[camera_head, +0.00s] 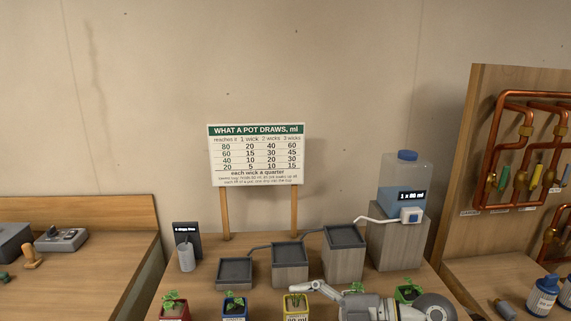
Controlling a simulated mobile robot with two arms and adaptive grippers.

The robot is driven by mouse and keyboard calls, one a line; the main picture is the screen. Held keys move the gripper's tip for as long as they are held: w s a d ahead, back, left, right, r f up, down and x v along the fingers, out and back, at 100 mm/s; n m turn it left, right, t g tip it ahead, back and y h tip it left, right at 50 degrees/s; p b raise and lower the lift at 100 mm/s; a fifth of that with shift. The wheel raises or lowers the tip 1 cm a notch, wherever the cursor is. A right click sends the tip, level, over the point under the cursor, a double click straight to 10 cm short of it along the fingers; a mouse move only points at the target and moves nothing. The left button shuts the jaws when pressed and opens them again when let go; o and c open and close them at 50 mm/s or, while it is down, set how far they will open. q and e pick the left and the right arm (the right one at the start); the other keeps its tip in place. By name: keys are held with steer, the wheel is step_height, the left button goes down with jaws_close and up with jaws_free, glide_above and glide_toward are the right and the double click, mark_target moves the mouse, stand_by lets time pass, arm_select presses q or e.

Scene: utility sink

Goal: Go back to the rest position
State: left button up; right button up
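My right gripper (302,287) reaches in from the lower right, in front of the stepped trays and over the row of potted plants. Its fingers point left, close to the yellow pot (295,303). I cannot tell whether they are open or shut, or whether they touch anything. My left gripper is not in view. My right arm partly hides a plant (357,287) and its pot. A red pot (174,308), a blue pot (235,306) and another plant (408,291) stand along the table's front.
Three grey trays (235,270) rise in steps toward a blue water tank (404,190) on a block. A sign (256,155) stands behind them on two posts. A grey cup (186,257) stands at left. A copper pipe board (520,150) and bottles (543,295) are at right.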

step_height(320, 180, up, 5)
steer(key=a+m+t+y, duration=0.1)
steer(key=m+t+y, duration=0.1)
steer(key=t+y, duration=0.15)
steer(key=w+d+r+m+t+h, duration=0.3)
steer(key=d+m+t+h, duration=0.4)
steer(key=m+t, duration=0.45)
steer(key=s+d+f+m+g+h, duration=0.2)
steer(key=s+d+f+m+h, duration=0.1)
steer(key=d+f+m+h, duration=1.05)
steer(key=s+a+f+n+g+y, duration=0.1)
steer(key=s+f+n+g, duration=0.1)
steer(key=s+f+g, duration=0.65)
steer(key=s+a+f+n+g+y, duration=0.15)
steer(key=s+f+g, duration=0.25)
steer(key=s+f, duration=0.8)
steer(key=s+f+g, duration=0.1)
steer(key=s+f, duration=0.2)
steer(key=f, duration=0.9)
steer(key=s+f+g, duration=0.1)
steer(key=s+f, duration=0.1)
steer(key=f, duration=1.1)
steer(key=s+d+f, duration=0.3)
steer(key=s+f, duration=1.1)
steer(key=s, duration=0.1)
steer(key=shift+s+d+f+n+g, duration=0.15)
steer(key=shift+s+f+n+g, duration=0.1)
steer(key=shift+s+n+g, duration=0.15)
